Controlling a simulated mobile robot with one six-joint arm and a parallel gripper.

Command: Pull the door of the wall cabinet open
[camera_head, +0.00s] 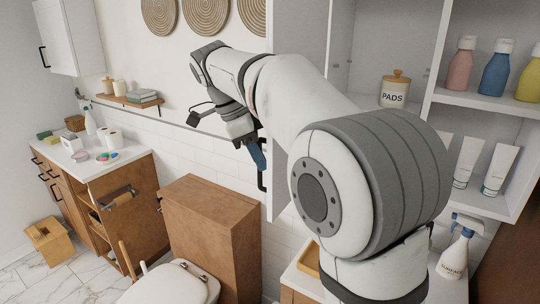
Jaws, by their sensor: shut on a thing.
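The white wall cabinet (432,110) stands at the right, with its shelves in view. Its white door (297,30) is swung open on the left side of the cabinet, and part of it is hidden behind my arm. A black bar handle (262,181) shows at the door's left edge. My gripper (258,157) reaches round from the left and is shut on the handle's upper part. The exact contact is small and partly hidden.
Inside the cabinet are a PADS jar (395,89), several bottles (495,68) and white tubes (499,168). A spray bottle (455,250) stands below. A wooden box unit (215,230) and toilet (170,285) are below the gripper. A smaller cabinet (75,38) hangs at far left.

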